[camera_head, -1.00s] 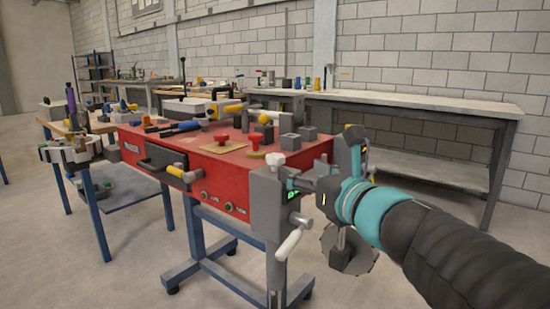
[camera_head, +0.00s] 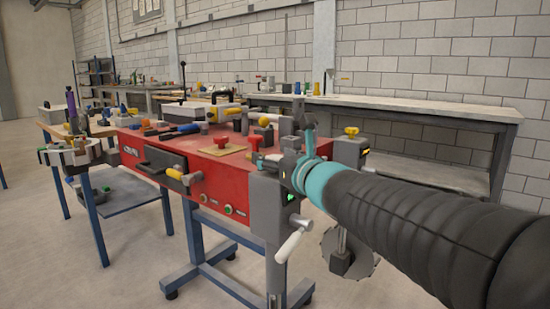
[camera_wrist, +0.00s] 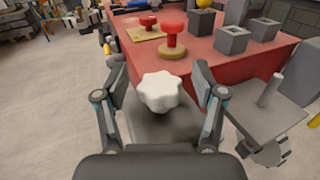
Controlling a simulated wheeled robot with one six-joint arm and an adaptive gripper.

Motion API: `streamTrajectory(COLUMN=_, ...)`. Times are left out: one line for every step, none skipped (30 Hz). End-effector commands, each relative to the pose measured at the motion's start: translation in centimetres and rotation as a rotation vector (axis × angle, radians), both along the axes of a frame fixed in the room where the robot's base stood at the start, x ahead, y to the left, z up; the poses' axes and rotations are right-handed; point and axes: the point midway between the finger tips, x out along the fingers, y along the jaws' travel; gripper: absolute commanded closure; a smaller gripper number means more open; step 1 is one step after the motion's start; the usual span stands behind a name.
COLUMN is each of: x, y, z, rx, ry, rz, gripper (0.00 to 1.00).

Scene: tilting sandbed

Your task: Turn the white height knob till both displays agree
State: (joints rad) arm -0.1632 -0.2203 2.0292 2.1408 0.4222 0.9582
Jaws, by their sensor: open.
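The white height knob (camera_wrist: 160,90) has a lobed rim and sits on top of a grey post (camera_wrist: 158,125). In the wrist view my gripper (camera_wrist: 160,72) is open, with one finger on each side of the knob and gaps showing. In the head view my gripper (camera_head: 294,130) is over the top of the grey post (camera_head: 268,215), and the knob is hidden behind it. A small green-lit display (camera_head: 291,197) is on the post, too small to read. A dark box with a faint yellow display (camera_head: 365,151) stands to the right, also unreadable.
The red bench (camera_head: 225,180) carries red knobs, grey blocks and tools close to the post. A white handle (camera_head: 289,246) sticks out from the post below my arm. A yellow knob (camera_head: 351,131) stands to the right. A long workbench (camera_head: 440,110) lines the wall.

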Motion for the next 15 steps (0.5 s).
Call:
streamTrajectory(x=-0.01, y=0.00, z=0.01, rx=0.000, ry=0.000, rz=0.000, gripper=0.30)
streamTrajectory(x=-0.02, y=-0.01, z=0.01, rx=0.000, ry=0.000, rz=0.000, gripper=0.30)
streamTrajectory(x=-0.02, y=-0.01, z=0.01, rx=0.000, ry=0.000, rz=0.000, gripper=0.33)
streamTrajectory(x=-0.02, y=0.00, z=0.01, rx=0.000, ry=0.000, rz=0.000, gripper=0.40)
streamTrajectory(x=-0.02, y=0.00, z=0.01, rx=0.000, ry=0.000, rz=0.000, gripper=0.48)
streamTrajectory(x=-0.03, y=-0.01, z=0.01, rx=0.000, ry=0.000, rz=0.000, gripper=0.58)
streamTrajectory(x=-0.03, y=-0.01, z=0.01, rx=0.000, ry=0.000, rz=0.000, gripper=0.65)
streamTrajectory(x=-0.03, y=-0.01, z=0.01, rx=0.000, ry=0.000, rz=0.000, gripper=0.73)
streamTrajectory(x=-0.03, y=-0.01, z=0.01, rx=0.000, ry=0.000, rz=0.000, gripper=0.83)
streamTrajectory(x=-0.03, y=-0.01, z=0.02, rx=0.000, ry=0.000, rz=0.000, gripper=0.90)
streamTrajectory(x=-0.03, y=-0.02, z=0.02, rx=0.000, ry=0.000, rz=0.000, gripper=0.91)
streamTrajectory(x=-0.07, y=0.48, z=0.01, rx=0.001, ry=0.000, rz=0.003, gripper=0.91)
streamTrajectory(x=-0.04, y=0.25, z=0.02, rx=0.001, ry=0.000, rz=0.001, gripper=0.91)
streamTrajectory(x=-0.04, y=0.19, z=0.04, rx=0.001, ry=0.000, rz=0.001, gripper=0.91)
streamTrajectory(x=-0.03, y=0.14, z=0.05, rx=0.000, ry=0.000, rz=0.003, gripper=0.91)
